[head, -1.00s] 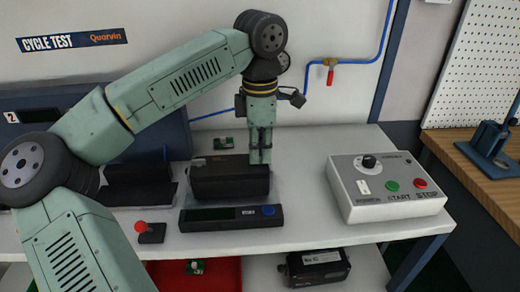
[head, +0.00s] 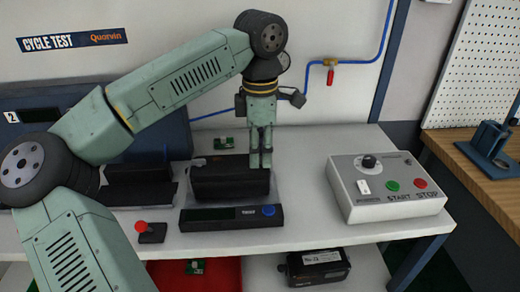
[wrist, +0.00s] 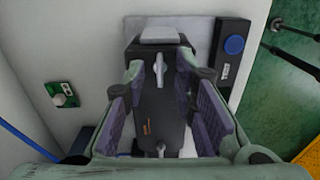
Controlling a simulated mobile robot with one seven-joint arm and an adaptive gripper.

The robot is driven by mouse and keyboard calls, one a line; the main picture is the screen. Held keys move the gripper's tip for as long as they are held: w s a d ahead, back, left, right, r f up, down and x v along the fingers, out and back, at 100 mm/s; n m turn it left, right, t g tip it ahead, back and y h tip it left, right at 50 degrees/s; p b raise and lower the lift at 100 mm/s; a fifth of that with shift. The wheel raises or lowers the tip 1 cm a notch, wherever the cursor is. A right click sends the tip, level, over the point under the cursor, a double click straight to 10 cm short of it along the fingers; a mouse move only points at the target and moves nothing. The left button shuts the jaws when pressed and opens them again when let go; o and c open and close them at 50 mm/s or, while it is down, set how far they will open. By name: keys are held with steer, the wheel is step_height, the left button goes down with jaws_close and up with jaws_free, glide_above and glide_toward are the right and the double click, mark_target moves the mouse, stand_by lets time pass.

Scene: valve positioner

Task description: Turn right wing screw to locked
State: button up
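The dark positioner (head: 222,183) sits on the bench, with its long side running left to right in the head view. In the wrist view its dark top (wrist: 157,105) lies between my fingers. The right wing screw (wrist: 158,68) is a pale grey wing near the top's far end, lying along its length. A second wing screw (wrist: 161,150) shows at the near end. My gripper (head: 261,166) is over the positioner's right end. In the wrist view my gripper (wrist: 161,78) is open, its tips on either side of the right wing screw with gaps. Contact is not visible.
A dark bar with a blue button (head: 268,211) lies in front of the positioner. A grey START/STOP control box (head: 385,187) stands to the right. A red-knobbed joystick (head: 141,227) is at front left. A small green board (head: 223,143) lies behind.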

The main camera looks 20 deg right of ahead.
step_height(320, 180, up, 12)
stand_by(0.6)
